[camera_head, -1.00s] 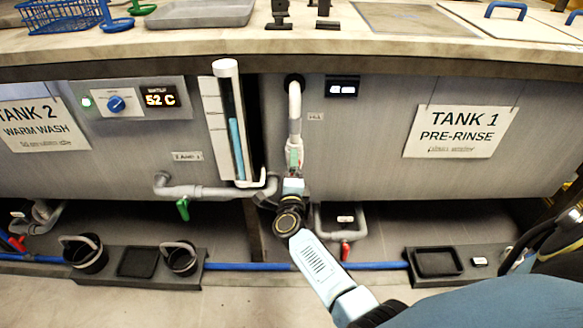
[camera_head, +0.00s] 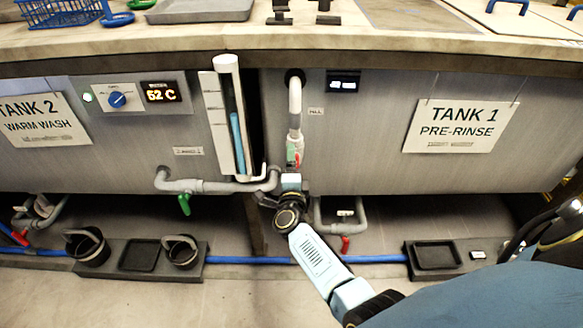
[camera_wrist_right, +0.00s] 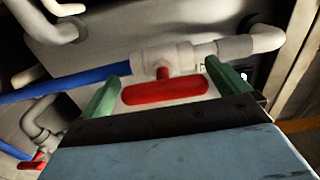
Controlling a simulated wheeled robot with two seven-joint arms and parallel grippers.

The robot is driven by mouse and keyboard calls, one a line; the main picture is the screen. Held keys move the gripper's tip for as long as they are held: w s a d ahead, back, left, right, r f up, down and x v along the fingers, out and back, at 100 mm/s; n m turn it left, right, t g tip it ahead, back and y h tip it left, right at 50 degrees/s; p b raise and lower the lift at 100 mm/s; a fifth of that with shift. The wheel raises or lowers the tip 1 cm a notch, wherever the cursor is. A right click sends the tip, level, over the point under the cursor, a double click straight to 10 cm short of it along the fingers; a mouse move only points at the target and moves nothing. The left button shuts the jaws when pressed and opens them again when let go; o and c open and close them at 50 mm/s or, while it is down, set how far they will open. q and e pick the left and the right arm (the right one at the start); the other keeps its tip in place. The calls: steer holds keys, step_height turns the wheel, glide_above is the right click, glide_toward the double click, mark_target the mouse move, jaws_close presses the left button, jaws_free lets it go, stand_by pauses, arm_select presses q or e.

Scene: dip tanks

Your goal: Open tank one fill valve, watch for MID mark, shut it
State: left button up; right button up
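The tank 1 fill pipe (camera_head: 295,105) comes down from the tank front, with a valve near its lower end. In the right wrist view the white valve body (camera_wrist_right: 160,58) carries a red lever (camera_wrist_right: 165,91), lying roughly along the pipe. My right gripper (camera_wrist_right: 164,88) has its green fingertips apart, one off each end of the lever. In the head view this gripper (camera_head: 293,160) is at the valve, partly hiding it. The sight tube (camera_head: 235,130) left of the pipe holds blue liquid to about mid-height. Its mark labels are too small to read. My left gripper is not in view.
A grey pipe with a green-handled valve (camera_head: 184,204) runs below the tube. A red-handled drain valve (camera_head: 345,243) sits below the fill pipe. A blue hose (camera_head: 375,259) crosses the floor. Dark trays (camera_head: 437,256) stand at both sides. The counter (camera_head: 300,38) overhangs above.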

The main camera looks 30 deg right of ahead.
steer(key=shift+s+a, duration=0.15)
steer(key=shift+s, duration=0.1)
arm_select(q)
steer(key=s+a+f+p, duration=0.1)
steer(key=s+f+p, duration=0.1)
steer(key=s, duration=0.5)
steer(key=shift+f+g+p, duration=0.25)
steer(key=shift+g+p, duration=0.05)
arm_select(e)
steer(key=v, duration=1.3)
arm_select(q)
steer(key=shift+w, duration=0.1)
arm_select(e)
steer(key=shift+w, duration=0.1)
